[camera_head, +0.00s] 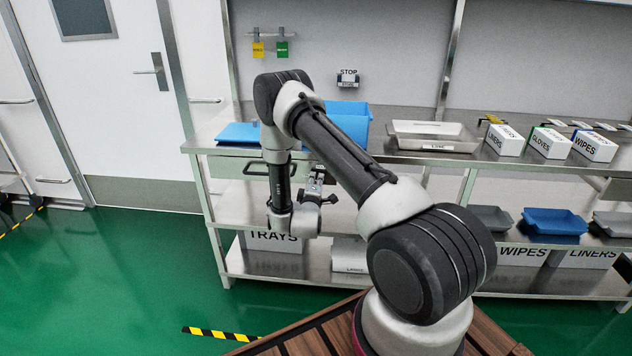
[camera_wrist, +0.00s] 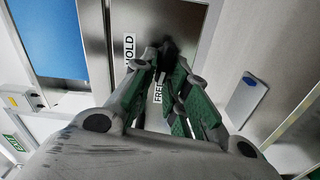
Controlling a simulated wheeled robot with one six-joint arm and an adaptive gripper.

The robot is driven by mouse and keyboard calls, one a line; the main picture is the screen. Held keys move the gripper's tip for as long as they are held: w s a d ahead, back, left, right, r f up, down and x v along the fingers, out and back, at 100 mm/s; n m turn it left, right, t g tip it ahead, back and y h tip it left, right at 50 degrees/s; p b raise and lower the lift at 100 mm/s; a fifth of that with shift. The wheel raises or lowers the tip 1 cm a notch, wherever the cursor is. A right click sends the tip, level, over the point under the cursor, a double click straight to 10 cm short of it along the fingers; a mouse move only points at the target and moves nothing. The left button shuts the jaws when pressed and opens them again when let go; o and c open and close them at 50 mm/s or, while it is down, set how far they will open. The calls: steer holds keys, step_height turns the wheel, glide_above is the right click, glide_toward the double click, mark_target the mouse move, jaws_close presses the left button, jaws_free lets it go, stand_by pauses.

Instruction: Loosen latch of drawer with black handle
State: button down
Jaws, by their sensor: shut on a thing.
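The drawer with the black handle (camera_head: 257,168) sits under the left part of the steel bench top. My gripper (camera_head: 317,180) is at the bench front, right of that handle and partly hidden by my arm. In the wrist view my gripper's (camera_wrist: 166,62) green-padded fingers close around a small dark part, seemingly the latch (camera_wrist: 170,46). The labels HOLD (camera_wrist: 129,52) and FREE (camera_wrist: 159,90) are on the steel face beside the fingers. The latch's exact turn is hidden between the fingertips.
A blue bin (camera_head: 348,122) and a blue lid (camera_head: 240,133) are on the bench. A steel tray (camera_head: 432,137) and white boxes labelled LINERS (camera_head: 504,141), GLOVES (camera_head: 551,143) and WIPES (camera_head: 594,147) stand to the right. Green floor is free at the left.

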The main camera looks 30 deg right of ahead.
steer(key=shift+f+n, duration=0.1)
steer(key=shift+n, duration=0.5)
steer(key=c, duration=1.5)
jaws_free()
steer(key=v, duration=1.2)
